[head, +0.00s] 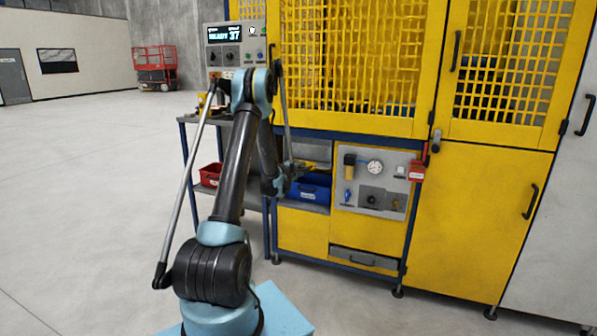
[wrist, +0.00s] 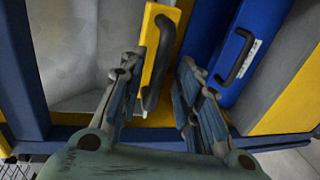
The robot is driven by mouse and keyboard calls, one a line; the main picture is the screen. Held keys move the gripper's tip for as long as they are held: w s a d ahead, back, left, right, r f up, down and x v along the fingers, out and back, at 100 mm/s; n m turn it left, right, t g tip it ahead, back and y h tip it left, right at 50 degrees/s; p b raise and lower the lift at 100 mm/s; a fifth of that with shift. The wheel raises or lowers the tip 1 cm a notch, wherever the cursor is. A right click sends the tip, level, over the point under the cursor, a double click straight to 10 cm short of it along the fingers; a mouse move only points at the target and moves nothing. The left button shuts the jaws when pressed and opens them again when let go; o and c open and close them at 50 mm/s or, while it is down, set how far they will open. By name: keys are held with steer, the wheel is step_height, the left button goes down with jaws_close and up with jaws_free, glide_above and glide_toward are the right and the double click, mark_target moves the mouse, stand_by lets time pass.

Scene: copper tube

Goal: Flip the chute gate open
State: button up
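The chute gate appears to be a yellow plate (wrist: 158,40) with a black curved handle (wrist: 154,80) in the wrist view. It stands beside a grey metal chute surface (wrist: 75,50). My gripper (wrist: 158,65) is open, with one finger on each side of the handle. A gap shows between the handle and the right finger. The left finger is close to the yellow plate, and I cannot tell whether it touches. In the head view my gripper (head: 300,165) reaches into the opening at the yellow machine's lower left, and my arm hides much of the gate.
A blue bin (head: 310,190) sits just below my gripper; it also shows in the wrist view (wrist: 258,40). A red bin (head: 210,175) stands on the shelf to the left. A gauge panel (head: 373,182) is on the right. Blue frame bars border the opening.

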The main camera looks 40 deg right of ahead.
steer(key=v, duration=1.2)
stand_by(0.5)
steer(key=s+a+r+m+g+y, duration=0.1)
steer(key=s+a+r+m+y, duration=0.15)
steer(key=a, duration=0.65)
steer(key=s+a+r+m+y, duration=0.1)
steer(key=a+r, duration=0.3)
steer(key=a, duration=0.5)
steer(key=s+a+r+m+g+y, duration=0.1)
steer(key=s+a+r+y, duration=0.15)
steer(key=a, duration=0.65)
steer(key=s+a+f+g+y, duration=0.2)
steer(key=s+a+f+y, duration=0.1)
steer(key=s+a, duration=1.1)
steer(key=s+a+f+m+g+y, duration=0.1)
steer(key=s+a+f+y, duration=0.3)
steer(key=s+a, duration=1)
steer(key=shift+a+g+y, duration=0.3)
steer(key=shift+a+g, duration=0.2)
steer(key=shift+a, duration=0.6)
steer(key=shift+f+m, duration=0.1)
steer(key=shift+m, duration=0.15)
